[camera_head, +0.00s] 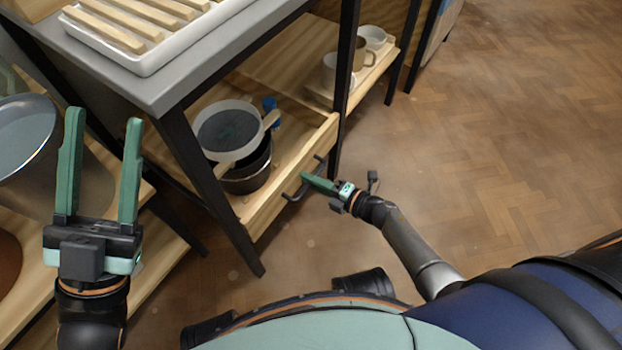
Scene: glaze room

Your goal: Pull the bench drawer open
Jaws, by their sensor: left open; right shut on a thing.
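The bench drawer (262,213) is low under the grey-topped bench, with a pale wooden front and a dark bar handle (290,198). I cannot tell how far out it stands. My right gripper (308,178) is at the front, its green fingers shut on the handle; the fingertips partly cover the bar. My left gripper (101,135) is open and empty at the left, fingers pointing up the picture, apart from the drawer.
A dark bucket (247,182) with a sieve (226,127) across it stands behind the drawer front. Mugs (337,72) are on the low shelf farther back. A white tray (150,62) lies on the bench (205,62). A large metal pot (25,140) is left. Floor at right is clear.

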